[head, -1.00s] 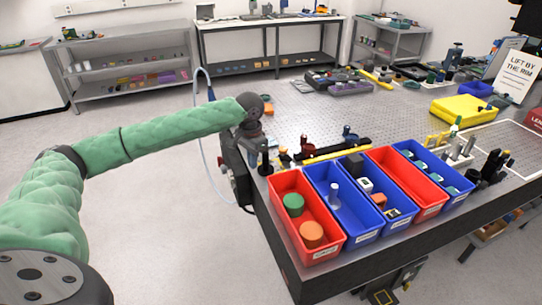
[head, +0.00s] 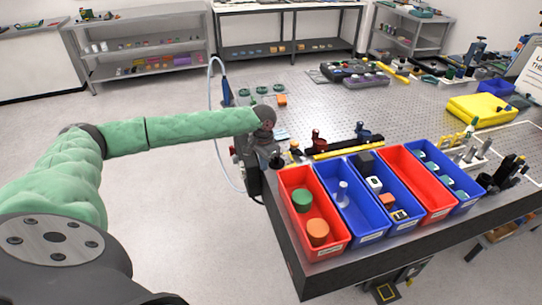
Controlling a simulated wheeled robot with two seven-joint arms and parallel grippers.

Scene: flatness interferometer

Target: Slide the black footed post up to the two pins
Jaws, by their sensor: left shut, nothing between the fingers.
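My left gripper (head: 271,146) hangs from the end of the green-sleeved arm at the table's near-left corner. It is shut and empty. The black footed post (head: 277,161) appears as a small dark upright shape just behind the left red bin, right by the fingertips. Dark on dark, I cannot tell whether they touch. A red footed post (head: 317,141) and a blue footed post (head: 362,131) stand farther right. I cannot make out the two pins clearly. My right gripper is not in view.
A yellow-and-black striped bar (head: 346,149) lies behind the row of red and blue bins (head: 397,150). A small orange block (head: 281,100) and green rings (head: 262,90) lie farther back. The perforated tabletop (head: 330,110) is clear behind the posts.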

